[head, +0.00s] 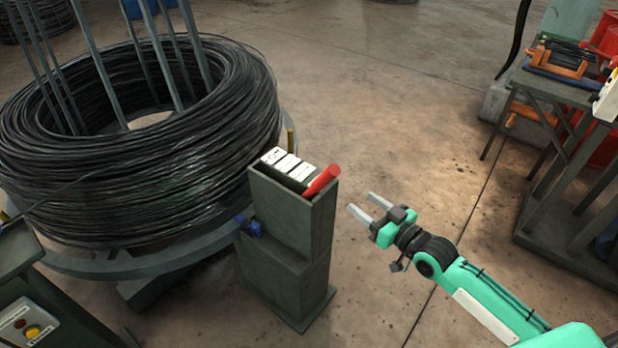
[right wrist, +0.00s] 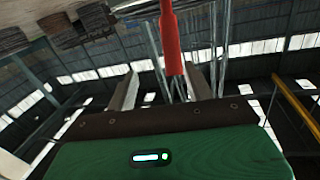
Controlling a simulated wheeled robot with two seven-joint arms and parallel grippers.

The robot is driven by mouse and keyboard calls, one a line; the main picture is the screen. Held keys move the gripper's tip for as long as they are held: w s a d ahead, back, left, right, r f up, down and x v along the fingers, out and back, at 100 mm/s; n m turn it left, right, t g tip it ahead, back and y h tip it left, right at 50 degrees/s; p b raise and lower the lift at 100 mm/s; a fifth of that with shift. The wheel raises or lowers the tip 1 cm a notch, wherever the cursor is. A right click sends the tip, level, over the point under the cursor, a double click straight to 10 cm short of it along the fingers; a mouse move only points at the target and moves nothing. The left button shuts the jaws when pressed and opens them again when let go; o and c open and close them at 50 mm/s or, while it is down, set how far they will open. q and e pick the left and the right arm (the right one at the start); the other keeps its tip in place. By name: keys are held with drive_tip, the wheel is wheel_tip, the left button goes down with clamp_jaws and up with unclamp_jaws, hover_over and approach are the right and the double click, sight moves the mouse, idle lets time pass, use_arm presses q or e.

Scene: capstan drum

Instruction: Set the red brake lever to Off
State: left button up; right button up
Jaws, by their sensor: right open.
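The red brake lever (head: 322,179) sticks up at a tilt from the top right of a grey-green brake post (head: 290,235). White label plates (head: 287,164) lie on the post's top, to the left of the lever; their text is too small to read. My right gripper (head: 361,203) is open and empty, to the right of the lever and apart from it, with its fingers pointing toward the post. In the right wrist view the red lever (right wrist: 171,40) shows beyond the fingers, between them in the picture. My left gripper is not in view.
A large coil of black wire (head: 60,150) on a round stand fills the left. A control box (head: 28,322) is at the lower left. A workbench (head: 560,95) with tools stands at the right. The floor between post and bench is clear.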

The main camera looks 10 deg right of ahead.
sight(323, 172)
drive_tip(key=shift+y, duration=0.3)
drive_tip(key=x, duration=0.4)
drive_tip(key=r+x, duration=0.1)
drive_tip(key=x, duration=0.4)
drive_tip(key=a+r+p+x, duration=0.1)
drive_tip(key=x, duration=0.3)
drive_tip(key=shift+s+a+r, duration=0.1)
drive_tip(key=shift+s+a, duration=0.1)
drive_tip(key=shift+w+a, duration=0.2)
drive_tip(key=shift+w, duration=0.15)
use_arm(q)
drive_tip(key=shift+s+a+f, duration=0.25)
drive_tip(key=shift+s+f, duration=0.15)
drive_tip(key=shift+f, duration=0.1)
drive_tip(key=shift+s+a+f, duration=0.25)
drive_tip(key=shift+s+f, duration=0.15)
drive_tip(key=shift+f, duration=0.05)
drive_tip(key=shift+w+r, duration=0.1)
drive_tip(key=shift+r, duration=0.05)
use_arm(e)
clamp_jaws()
